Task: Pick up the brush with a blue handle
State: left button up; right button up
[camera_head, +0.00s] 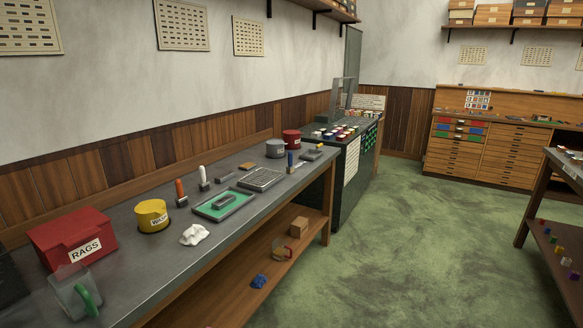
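A small upright tool with a blue handle (290,159) stands at the far end of the long grey workbench (135,262), near its front edge. It looks like the blue-handled brush, but its lower end is too small to make out. Similar tools with an orange handle (180,189) and a white handle (203,175) stand nearer, toward the back of the bench. Neither of my grippers shows in this view.
On the bench are a red RAGS box (72,238), a yellow tin (153,216), a clear jug (72,293), a white cloth (194,235), a green tray (240,199), a dark grid tray (262,178), and grey (275,149) and red (291,138) tins. Green floor (400,240) lies open on the right.

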aim_at(290, 168)
jog(key=z, duration=0.7)
jog(key=i, duration=1.2)
jog(key=z, duration=0.4)
jog(key=i, duration=1.2)
jog(key=u, duration=0.3)
